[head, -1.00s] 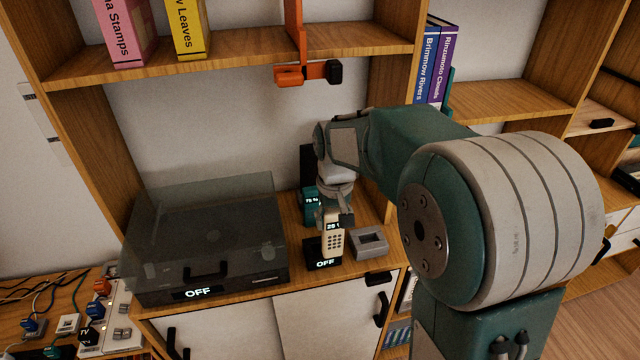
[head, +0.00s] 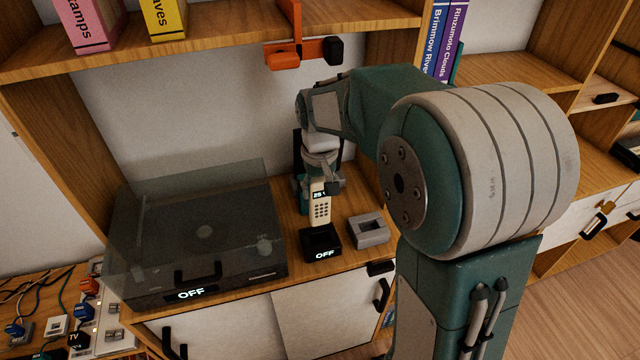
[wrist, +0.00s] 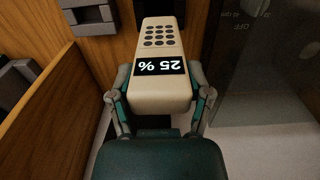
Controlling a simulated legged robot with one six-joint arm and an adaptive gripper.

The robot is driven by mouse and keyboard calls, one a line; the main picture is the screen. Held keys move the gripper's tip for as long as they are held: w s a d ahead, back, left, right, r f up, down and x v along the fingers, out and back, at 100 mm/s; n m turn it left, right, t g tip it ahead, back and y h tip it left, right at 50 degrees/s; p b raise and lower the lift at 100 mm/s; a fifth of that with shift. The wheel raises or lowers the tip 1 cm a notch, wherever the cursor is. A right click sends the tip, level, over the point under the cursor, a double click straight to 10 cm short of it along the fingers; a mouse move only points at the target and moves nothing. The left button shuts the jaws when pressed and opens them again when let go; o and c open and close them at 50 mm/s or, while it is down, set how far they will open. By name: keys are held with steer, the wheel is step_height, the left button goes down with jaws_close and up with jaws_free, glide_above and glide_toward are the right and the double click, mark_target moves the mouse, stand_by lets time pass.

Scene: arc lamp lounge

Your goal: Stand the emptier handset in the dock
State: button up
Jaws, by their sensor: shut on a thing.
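The cream handset (head: 321,208) has a dark keypad, and its display reads 25 % upside down in the wrist view (wrist: 160,68). My gripper (head: 320,184) is shut on its upper end, with one finger on each side. The handset is roughly upright, its lower end just above or behind the black dock (head: 321,243), whose front reads OFF. I cannot tell whether they touch.
A grey square holder (head: 369,231) stands right of the dock. A turntable with a smoky lid (head: 195,235), reading OFF, stands at the left. An orange bracket (head: 300,52) hangs from the shelf above. The cabinet's front edge is close in front of the dock.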

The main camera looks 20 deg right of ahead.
mark_target(320, 179)
steer(key=shift+f, duration=2.5)
steer(key=shift+f, duration=1.85)
steer(key=o, duration=1.3)
step_height(320, 179, up, 12)
steer(key=shift+f, duration=0.1)
steer(key=s+r+t, duration=0.2)
steer(key=s, duration=0.5)
steer(key=s+r+t, duration=0.1)
steer(key=s+r, duration=0.1)
steer(key=s, duration=0.5)
steer(key=s+r+t, duration=0.2)
steer(key=s, duration=0.5)
steer(key=shift+t, duration=0.3)
